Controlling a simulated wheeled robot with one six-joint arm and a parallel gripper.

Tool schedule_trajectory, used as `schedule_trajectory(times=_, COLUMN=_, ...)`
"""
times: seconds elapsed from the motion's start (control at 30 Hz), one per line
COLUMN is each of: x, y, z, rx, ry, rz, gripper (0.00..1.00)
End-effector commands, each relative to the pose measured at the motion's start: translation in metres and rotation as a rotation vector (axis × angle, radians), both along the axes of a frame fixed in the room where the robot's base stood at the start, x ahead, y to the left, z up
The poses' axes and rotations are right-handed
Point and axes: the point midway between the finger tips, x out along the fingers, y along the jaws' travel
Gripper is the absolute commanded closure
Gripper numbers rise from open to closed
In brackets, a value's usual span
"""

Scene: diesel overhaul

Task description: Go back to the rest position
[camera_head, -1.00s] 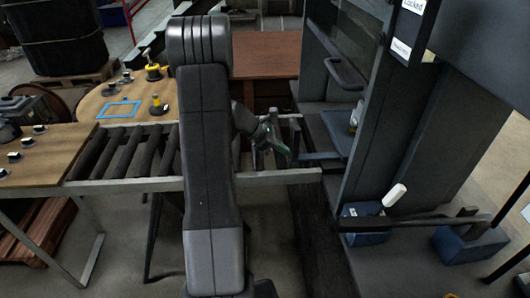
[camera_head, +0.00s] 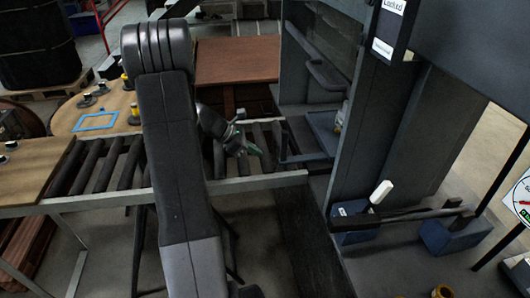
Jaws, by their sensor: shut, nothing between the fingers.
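My gripper (camera_head: 250,150) is beyond my upright arm link, low over the right part of the roller conveyor (camera_head: 105,168). It points right and slightly down. Its fingers look closed and I see nothing held in them. My arm link hides part of the conveyor and the table behind it.
A grey machine (camera_head: 385,150) with a blue tray (camera_head: 325,132) stands right of the conveyor. A white-handled lever (camera_head: 381,192) sticks out at its front. A round wooden table (camera_head: 95,105) carries a blue frame (camera_head: 97,121) and small parts. Floor is clear below the conveyor's end.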

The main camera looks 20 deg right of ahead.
Motion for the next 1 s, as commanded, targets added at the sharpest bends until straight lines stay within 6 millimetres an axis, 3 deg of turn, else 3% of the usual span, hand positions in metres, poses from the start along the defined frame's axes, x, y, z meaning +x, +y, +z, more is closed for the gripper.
schedule_trajectory(times=0.2, x=0.009, y=0.036, z=0.033, rx=0.001, ry=-0.005, rz=0.001, gripper=1.00)
schedule_trajectory(times=0.4, x=0.013, y=0.053, z=0.050, rx=0.002, ry=-0.002, rz=0.000, gripper=1.00)
schedule_trajectory(times=0.83, x=0.014, y=0.057, z=0.053, rx=0.002, ry=-0.001, rz=-0.001, gripper=1.00)
schedule_trajectory(times=1.0, x=0.012, y=0.050, z=0.047, rx=0.002, ry=0.002, rz=-0.002, gripper=1.00)
